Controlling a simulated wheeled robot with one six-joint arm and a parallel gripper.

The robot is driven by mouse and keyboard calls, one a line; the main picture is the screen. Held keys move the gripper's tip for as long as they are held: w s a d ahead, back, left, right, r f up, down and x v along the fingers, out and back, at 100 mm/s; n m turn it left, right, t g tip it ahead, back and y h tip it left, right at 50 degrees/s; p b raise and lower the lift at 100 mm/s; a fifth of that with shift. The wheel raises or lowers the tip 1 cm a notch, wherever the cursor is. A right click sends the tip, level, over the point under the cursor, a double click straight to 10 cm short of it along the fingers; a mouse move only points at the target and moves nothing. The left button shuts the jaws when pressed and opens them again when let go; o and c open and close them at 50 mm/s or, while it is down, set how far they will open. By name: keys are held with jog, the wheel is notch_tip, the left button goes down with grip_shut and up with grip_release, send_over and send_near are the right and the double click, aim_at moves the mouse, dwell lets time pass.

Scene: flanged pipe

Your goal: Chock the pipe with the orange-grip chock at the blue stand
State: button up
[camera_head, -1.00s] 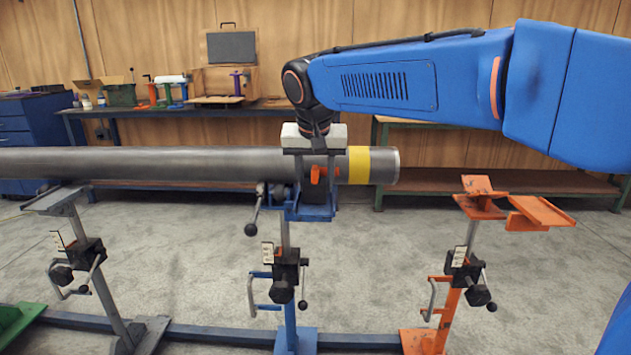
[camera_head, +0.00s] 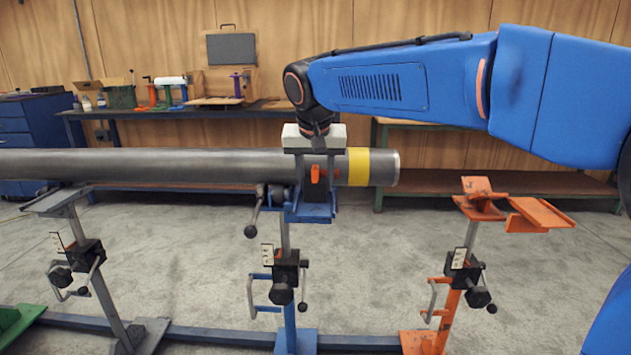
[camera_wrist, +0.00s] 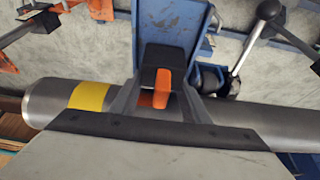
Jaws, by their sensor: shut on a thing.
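The grey pipe (camera_head: 130,165) lies level across the picture, with a yellow band (camera_head: 358,167) near its right end. The blue stand (camera_head: 288,270) holds its blue head (camera_head: 316,208) under the pipe, left of that band. My gripper (camera_head: 317,172) reaches down over the pipe at this head. It is shut on the chock, whose orange grip (camera_head: 317,174) shows between the fingers. In the wrist view the orange grip (camera_wrist: 163,88) and a dark chock block (camera_wrist: 166,58) sit beside the pipe, over the blue head (camera_wrist: 172,25). Whether the chock touches the pipe cannot be told.
An orange stand (camera_head: 450,290) with an empty head and side plate stands at the right. A grey-topped stand (camera_head: 95,270) is at the left. A lever with a black knob (camera_head: 251,229) hangs beside the blue head. Benches (camera_head: 160,112) line the back wall.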

jog(key=shift+w, duration=0.35)
jog(key=o, duration=1.2)
jog(key=shift+o, duration=0.2)
jog(key=shift+w+r+v, duration=0.1)
jog(key=shift+w+v, duration=0.15)
jog(key=shift+v, duration=0.9)
jog(key=shift+w+r+v, duration=0.1)
jog(key=shift+w+v, duration=0.15)
jog(key=shift+v, duration=0.9)
jog(key=shift+w+r+v, duration=0.1)
jog(key=shift+w+v, duration=0.2)
jog(key=shift+v, duration=0.85)
